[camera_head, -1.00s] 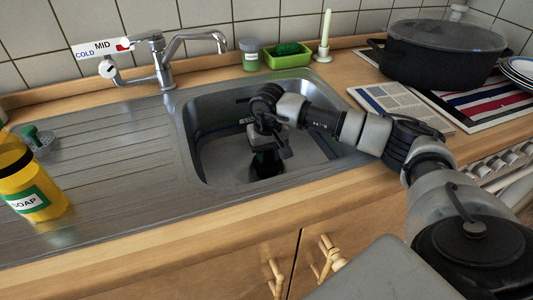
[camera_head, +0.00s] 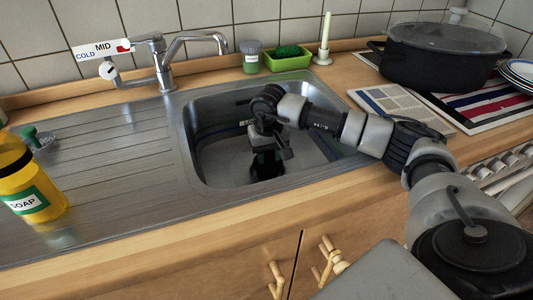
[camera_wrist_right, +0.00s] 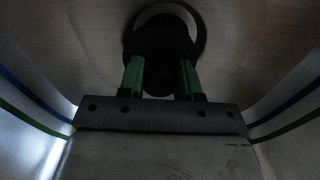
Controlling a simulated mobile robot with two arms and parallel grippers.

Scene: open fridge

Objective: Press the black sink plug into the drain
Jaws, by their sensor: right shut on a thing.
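The sink basin (camera_head: 218,150) is steel, set in the counter. My right gripper (camera_head: 266,168) reaches down into it from the right, pointing at the basin floor. In the right wrist view the gripper's two green-tipped fingers (camera_wrist_right: 160,80) are shut on the black sink plug (camera_wrist_right: 160,45). The plug is a dark round shape, with a lighter ring, the drain rim (camera_wrist_right: 198,28), showing around its far side. Whether the plug sits in the drain or just above it I cannot tell. In the head view the gripper largely hides the plug and drain. My left gripper is not in view.
The tap (camera_head: 165,68) stands behind the sink at left. A green tray (camera_head: 287,58), a candle (camera_head: 324,40) and a black pot (camera_head: 440,55) stand behind and right.

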